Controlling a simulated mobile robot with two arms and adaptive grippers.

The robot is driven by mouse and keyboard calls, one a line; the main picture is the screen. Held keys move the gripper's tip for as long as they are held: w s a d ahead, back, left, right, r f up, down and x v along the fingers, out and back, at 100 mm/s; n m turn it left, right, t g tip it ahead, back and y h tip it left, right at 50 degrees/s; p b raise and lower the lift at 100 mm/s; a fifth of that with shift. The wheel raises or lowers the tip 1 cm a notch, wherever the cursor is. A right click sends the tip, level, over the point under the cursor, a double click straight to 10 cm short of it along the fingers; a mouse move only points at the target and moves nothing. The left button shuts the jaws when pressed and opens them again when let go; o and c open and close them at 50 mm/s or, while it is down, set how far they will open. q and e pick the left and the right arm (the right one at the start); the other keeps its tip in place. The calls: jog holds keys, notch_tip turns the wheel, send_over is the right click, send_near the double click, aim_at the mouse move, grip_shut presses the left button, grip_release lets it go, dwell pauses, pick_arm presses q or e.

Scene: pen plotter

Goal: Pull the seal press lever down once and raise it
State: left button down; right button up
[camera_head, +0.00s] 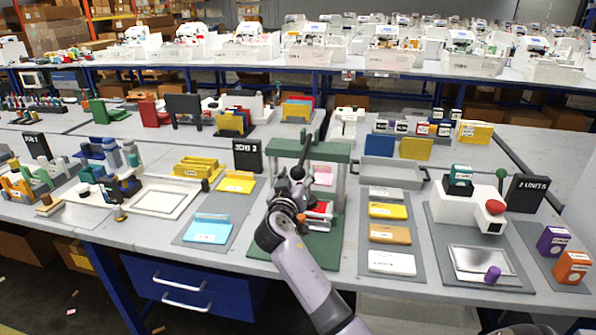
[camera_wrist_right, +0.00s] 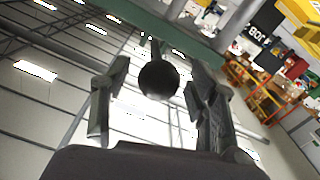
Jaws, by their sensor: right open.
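The seal press has a green frame, and its top beam (camera_head: 273,149) spans two grey posts above a green base (camera_head: 330,252). In the right wrist view the green beam (camera_wrist_right: 205,46) crosses the top. The press lever ends in a round black knob (camera_wrist_right: 158,80), which shows between the two fingers of my right gripper (camera_wrist_right: 158,108). The fingers stand apart, with visible gaps on both sides of the knob. In the head view my right gripper (camera_head: 299,178) is in front of the press and hides much of its middle. My left gripper is not in view.
Left of the press lie a yellow card (camera_head: 236,183) and a blue card (camera_head: 207,231) on a grey mat. To the right are a column of cards (camera_head: 390,234) and a white device with a red knob (camera_head: 495,207). A black sign (camera_head: 248,157) stands behind left.

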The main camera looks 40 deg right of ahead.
jog(key=shift+w+d, duration=0.45)
jog(key=shift+d, duration=0.05)
jog(key=shift+c, duration=0.5)
grip_shut()
